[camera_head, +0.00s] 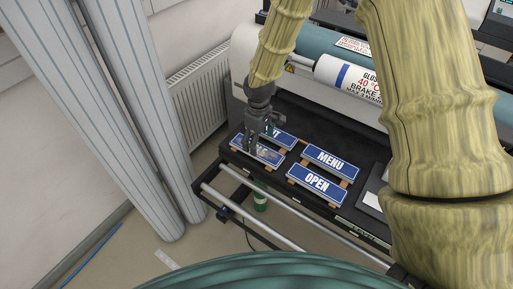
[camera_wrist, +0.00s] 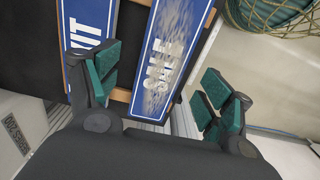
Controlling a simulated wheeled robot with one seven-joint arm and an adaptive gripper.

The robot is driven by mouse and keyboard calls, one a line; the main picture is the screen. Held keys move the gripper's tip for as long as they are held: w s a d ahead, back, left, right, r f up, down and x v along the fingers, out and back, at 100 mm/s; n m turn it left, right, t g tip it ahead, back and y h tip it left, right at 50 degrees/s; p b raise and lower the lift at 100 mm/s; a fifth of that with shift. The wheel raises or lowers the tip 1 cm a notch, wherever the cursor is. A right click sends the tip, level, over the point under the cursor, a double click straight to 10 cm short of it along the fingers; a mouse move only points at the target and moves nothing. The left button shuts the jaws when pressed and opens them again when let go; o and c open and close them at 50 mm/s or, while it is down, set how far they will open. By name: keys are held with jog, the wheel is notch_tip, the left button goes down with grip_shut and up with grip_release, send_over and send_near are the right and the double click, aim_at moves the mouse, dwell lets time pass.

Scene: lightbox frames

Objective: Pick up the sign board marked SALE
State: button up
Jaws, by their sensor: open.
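The SALE sign board (camera_wrist: 172,55) is a long blue board with a white border and smeared, worn white lettering. In the wrist view it lies between the open fingers of my gripper (camera_wrist: 160,88), with a finger on each side and no contact that I can make out. In the head view my gripper (camera_head: 262,143) is over the SALE board (camera_head: 272,158) at the left end of the black machine bed and hides part of it. The gripper is empty.
The EXIT board (camera_head: 284,138) lies just behind the SALE board, close to one finger in the wrist view (camera_wrist: 88,22). MENU (camera_head: 330,158) and OPEN (camera_head: 317,184) boards lie to the right. Boards rest on wooden strips. Metal rails (camera_head: 285,232) run along the front; a white roller (camera_head: 350,79) is behind.

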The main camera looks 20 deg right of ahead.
aim_at(258, 149)
jog(key=shift+s+f, duration=0.1)
jog(key=shift+s, duration=0.25)
jog(key=shift+s+a+f+p, duration=0.1)
jog(key=shift+f+p, duration=0.2)
jog(key=shift+p, duration=0.15)
jog(key=shift+w+f, duration=0.25)
jog(key=shift+f, duration=0.3)
jog(key=shift+w+f, duration=0.2)
jog(key=shift+f, duration=0.6)
jog(key=shift+s+p, duration=0.1)
jog(key=shift+p, duration=0.2)
jog(key=shift+s, duration=0.15)
jog(key=c, duration=1.2)
